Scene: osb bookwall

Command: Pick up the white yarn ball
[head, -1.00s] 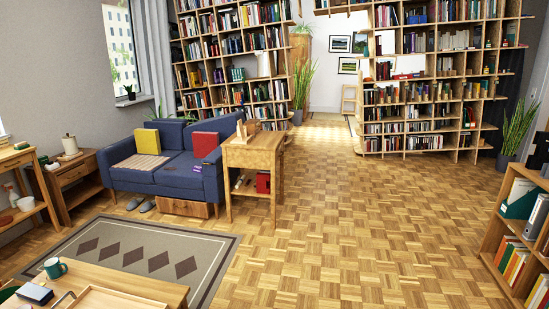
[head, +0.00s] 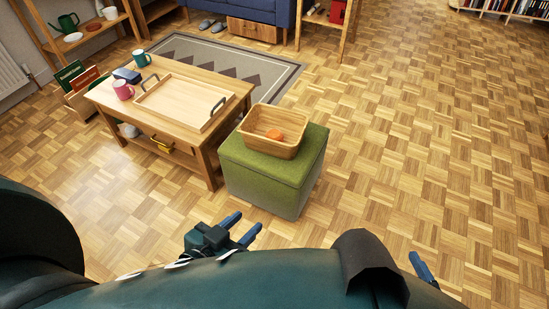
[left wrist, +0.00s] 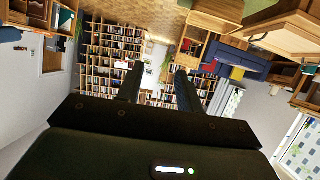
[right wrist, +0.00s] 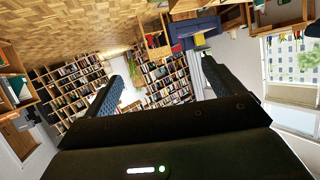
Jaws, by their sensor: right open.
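A small, pale, rounded thing (head: 129,130) shows partly on the low shelf under the coffee table; I cannot tell whether it is the white yarn ball. No other white ball is clear in any view. A wooden basket (head: 254,142) on the green ottoman holds an orange round thing (head: 275,134). My left gripper (head: 249,220) is in front of the ottoman, its fingers apart and empty, as the left wrist view (left wrist: 160,67) also shows. My right gripper shows only one blue finger (head: 421,267) in the head view; in the right wrist view (right wrist: 158,57) it is wide open and empty.
The coffee table (head: 223,83) carries a handled tray (head: 180,97), a pink mug (head: 123,90) and a teal mug (head: 141,58). The green ottoman (head: 268,179) stands close to its right. Bare parquet floor is free on the right.

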